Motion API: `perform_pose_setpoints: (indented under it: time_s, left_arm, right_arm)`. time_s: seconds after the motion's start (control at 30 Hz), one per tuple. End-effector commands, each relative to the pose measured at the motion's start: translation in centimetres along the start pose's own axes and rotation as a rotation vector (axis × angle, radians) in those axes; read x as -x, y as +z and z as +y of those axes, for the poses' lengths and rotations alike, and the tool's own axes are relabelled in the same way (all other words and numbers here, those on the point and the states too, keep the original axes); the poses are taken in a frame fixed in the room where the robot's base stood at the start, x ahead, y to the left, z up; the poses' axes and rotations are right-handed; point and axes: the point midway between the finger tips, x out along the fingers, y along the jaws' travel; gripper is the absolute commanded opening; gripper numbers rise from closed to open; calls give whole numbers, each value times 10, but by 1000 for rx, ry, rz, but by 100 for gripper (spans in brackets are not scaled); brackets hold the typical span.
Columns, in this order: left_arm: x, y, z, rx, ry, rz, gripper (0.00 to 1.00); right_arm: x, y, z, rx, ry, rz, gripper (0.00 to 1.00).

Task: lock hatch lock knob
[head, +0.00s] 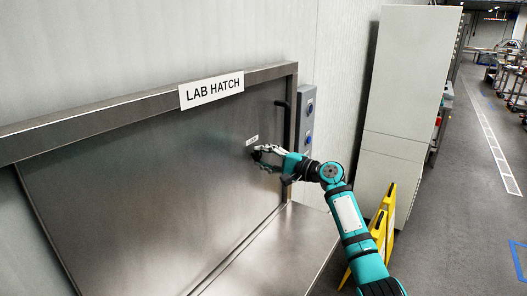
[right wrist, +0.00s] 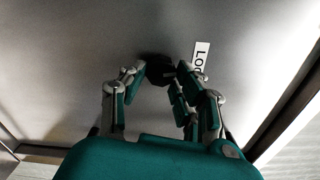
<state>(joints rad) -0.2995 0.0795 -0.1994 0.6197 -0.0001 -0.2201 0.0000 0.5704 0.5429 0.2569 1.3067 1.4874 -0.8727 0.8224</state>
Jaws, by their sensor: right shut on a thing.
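The lab hatch is a large brushed-metal panel (head: 150,165) set in a frame under a "LAB HATCH" sign (head: 211,90). The lock knob is small and dark; in the right wrist view the knob (right wrist: 158,68) sits on the panel beside a white label (right wrist: 201,58) that reads "Lo…", partly hidden. My right gripper (head: 262,153) reaches the panel from the right, with its fingers shut on the knob. In the right wrist view the gripper's fingers (right wrist: 160,75) stand on both sides of the knob. My left gripper is not in view.
A dark handle (head: 284,104) is on the panel's right edge. A grey control box (head: 306,118) is on the wall to the right. A metal ledge (head: 275,255) lies below the hatch. A yellow floor sign (head: 383,228) stands beside a pale cabinet (head: 405,90).

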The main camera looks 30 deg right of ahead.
Motion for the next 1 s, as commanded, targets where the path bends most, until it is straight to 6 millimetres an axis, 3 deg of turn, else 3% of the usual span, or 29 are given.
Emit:
perform_pose_setpoints:
  time_s: [0.33, 0.9, 0.93, 1.0]
  left_arm:
    - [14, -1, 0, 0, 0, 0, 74]
    - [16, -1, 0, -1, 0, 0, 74]
    - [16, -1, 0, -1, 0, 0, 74]
    - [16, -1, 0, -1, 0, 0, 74]
  right_arm:
    - [0, 0, 1, -146, 1, 1, 0]
    - [0, -1, 2, -171, 2, 1, 0]
    - [0, -1, 2, -171, 2, 1, 34]
    - [0, -1, 2, -171, 2, 1, 44]
